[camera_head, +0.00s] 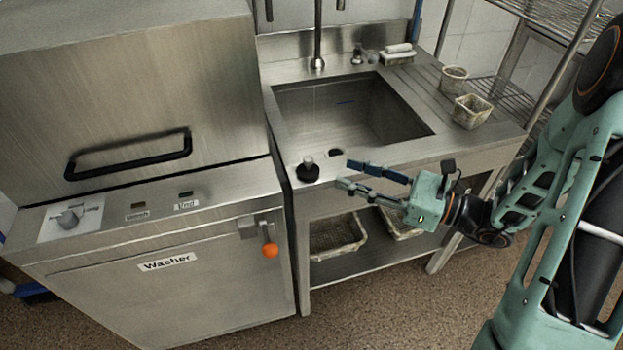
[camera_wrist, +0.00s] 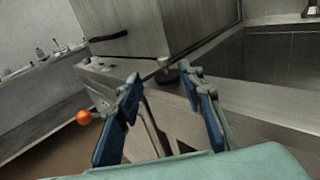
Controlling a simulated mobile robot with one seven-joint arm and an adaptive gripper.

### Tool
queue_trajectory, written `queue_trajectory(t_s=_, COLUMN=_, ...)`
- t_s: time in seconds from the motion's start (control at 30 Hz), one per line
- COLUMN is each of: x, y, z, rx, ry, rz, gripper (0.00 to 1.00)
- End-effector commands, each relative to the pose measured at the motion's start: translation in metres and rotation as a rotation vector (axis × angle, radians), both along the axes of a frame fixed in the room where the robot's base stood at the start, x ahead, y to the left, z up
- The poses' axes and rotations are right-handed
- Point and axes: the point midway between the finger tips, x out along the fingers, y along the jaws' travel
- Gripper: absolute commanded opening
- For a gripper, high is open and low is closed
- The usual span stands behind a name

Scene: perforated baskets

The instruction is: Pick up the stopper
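The stopper (camera_head: 308,170), a black base with a pale metal knob on top, stands upright on the front left rim of the sink counter, near the washer. My gripper (camera_head: 343,173) is to its right, with its two blue-padded fingers spread and pointing left toward it. There is a gap between the fingertips and the stopper, and nothing is between the fingers. In the wrist view my gripper (camera_wrist: 160,75) also shows open. A dark shape by the counter edge between the fingertips there may be the stopper (camera_wrist: 167,75), partly hidden.
The steel washer (camera_head: 150,255) with an orange-knobbed lever (camera_head: 270,250) stands left of the sink (camera_head: 345,110). Two small baskets (camera_head: 471,111) (camera_head: 453,79) sit on the right drainboard. Larger baskets (camera_head: 337,236) lie on the shelf below. The faucet (camera_head: 318,40) rises behind the sink.

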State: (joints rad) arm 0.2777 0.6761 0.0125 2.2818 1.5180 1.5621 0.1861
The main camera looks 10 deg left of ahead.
Motion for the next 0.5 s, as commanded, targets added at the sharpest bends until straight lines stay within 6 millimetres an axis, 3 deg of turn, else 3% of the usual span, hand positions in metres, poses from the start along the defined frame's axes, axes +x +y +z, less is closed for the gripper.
queue_trajectory(t_s=0.3, x=0.012, y=0.041, z=-0.001, rx=0.011, ry=-0.006, rz=-0.014, gripper=0.36)
queue_trajectory(t_s=0.5, x=0.016, y=0.056, z=-0.001, rx=0.009, ry=-0.005, rz=-0.018, gripper=0.36)
